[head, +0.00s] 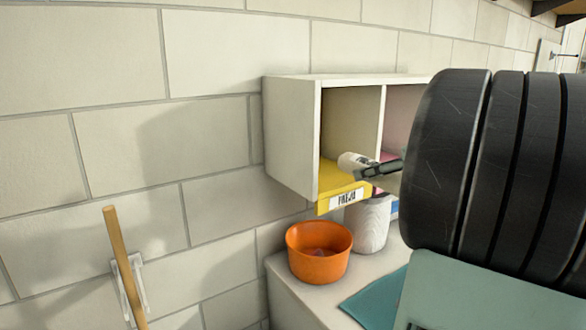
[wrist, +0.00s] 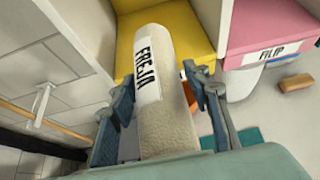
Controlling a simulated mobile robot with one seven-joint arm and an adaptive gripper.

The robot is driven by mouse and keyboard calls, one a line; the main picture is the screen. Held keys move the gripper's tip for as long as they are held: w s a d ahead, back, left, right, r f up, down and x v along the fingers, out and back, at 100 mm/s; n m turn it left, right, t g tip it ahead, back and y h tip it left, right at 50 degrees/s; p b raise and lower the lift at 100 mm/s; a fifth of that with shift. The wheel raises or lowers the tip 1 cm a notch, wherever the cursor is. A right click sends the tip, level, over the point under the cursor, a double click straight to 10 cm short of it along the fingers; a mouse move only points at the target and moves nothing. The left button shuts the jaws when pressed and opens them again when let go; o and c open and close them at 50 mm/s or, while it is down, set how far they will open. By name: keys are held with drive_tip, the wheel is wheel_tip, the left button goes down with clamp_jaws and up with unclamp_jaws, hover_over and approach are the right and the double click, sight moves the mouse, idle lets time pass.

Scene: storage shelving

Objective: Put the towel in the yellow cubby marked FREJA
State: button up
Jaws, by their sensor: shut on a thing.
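My gripper (head: 384,169) is shut on a rolled, pale beige towel (wrist: 172,120). A white label reading FREJA shows on the towel in the wrist view. The towel's far end (head: 353,161) points at the opening of the yellow-floored cubby (head: 338,176), the left one in the white shelf unit. The cubby's yellow front lip (head: 325,207) has a FREJA label. In the wrist view the towel overlaps the yellow floor (wrist: 190,30); how far its end is past the lip is hard to tell. My dark arm hides much of the head view's right side.
A pink cubby (wrist: 265,30) marked FILIP adjoins on the right. Below the shelf, an orange bowl (head: 319,262) and a white ribbed container (head: 371,226) stand on a pale surface beside a teal cloth (head: 372,300). A wooden handle (head: 122,260) hangs on the left wall.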

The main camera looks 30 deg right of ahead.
drive_tip(key=p, duration=0.2)
hover_over(322, 172)
drive_tip(key=shift+s+a+r, duration=0.15)
drive_tip(key=shift+s, duration=0.25)
drive_tip(key=shift+w+f+b, duration=0.15)
drive_tip(key=shift+w+f, duration=0.05)
drive_tip(key=shift+f, duration=0.7)
drive_tip(key=shift+w+f+b, duration=0.15)
drive_tip(key=shift+f, duration=0.75)
drive_tip(key=shift+f, duration=0.1)
drive_tip(key=o, duration=1.3)
drive_tip(key=shift+o, duration=0.2)
drive_tip(key=v, duration=1.2)
